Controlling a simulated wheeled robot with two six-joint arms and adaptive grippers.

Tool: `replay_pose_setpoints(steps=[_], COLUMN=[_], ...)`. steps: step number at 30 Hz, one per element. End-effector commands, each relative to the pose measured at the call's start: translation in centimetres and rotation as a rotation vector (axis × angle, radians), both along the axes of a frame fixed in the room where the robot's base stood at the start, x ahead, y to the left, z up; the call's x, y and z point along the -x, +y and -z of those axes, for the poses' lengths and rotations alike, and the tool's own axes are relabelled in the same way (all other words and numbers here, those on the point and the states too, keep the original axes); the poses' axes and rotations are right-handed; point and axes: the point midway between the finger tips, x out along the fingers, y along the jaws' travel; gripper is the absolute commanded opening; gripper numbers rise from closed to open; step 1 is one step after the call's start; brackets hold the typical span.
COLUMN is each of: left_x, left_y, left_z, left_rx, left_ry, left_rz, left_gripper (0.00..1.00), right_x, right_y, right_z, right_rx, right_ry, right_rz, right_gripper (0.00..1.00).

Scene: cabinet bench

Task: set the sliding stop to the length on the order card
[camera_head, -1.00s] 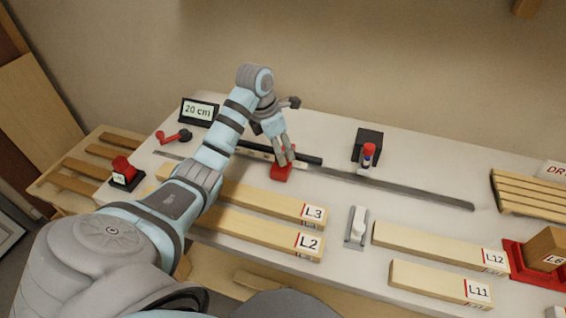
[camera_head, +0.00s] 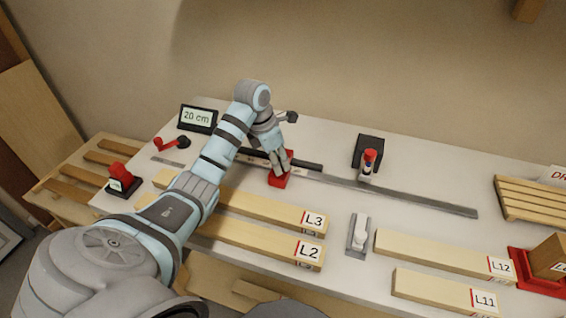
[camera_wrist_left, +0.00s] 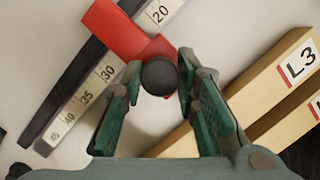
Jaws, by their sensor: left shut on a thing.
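The order card (camera_head: 197,119) reads "20 cm" and stands at the back left of the bench. The red sliding stop (camera_head: 279,181) sits on the dark rail with a white scale; it also shows in the left wrist view (camera_wrist_left: 128,30). There it lies across the scale (camera_wrist_left: 95,90) between the marks 20 and 30, covering what lies between. My left gripper (camera_head: 283,163) points down at the stop. Its green-padded fingers (camera_wrist_left: 160,80) are shut on the stop's round dark knob (camera_wrist_left: 159,76). My right gripper is not in view.
Boards L3 (camera_head: 260,207) and L2 (camera_head: 255,240) lie in front of the rail. A long grey strip (camera_head: 415,198) runs right of it. A red crank (camera_head: 172,144) is left.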

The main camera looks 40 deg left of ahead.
Motion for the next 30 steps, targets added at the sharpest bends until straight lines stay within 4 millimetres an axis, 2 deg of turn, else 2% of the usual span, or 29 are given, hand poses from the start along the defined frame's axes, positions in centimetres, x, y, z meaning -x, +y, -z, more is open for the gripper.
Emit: replay_pose_setpoints(steps=[20, 30], left_x=[1.4, 1.5], left_y=[4.0, 4.2], left_z=[0.1, 0.0], left_rx=[-0.003, -0.001], left_ry=[0.002, 0.002], left_rz=[-0.001, -0.001], left_gripper=[0.12, 0.12], right_x=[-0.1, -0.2], right_y=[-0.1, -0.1], right_z=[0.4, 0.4], right_rx=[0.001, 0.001], right_ry=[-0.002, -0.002], right_rz=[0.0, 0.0], right_gripper=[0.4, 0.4])
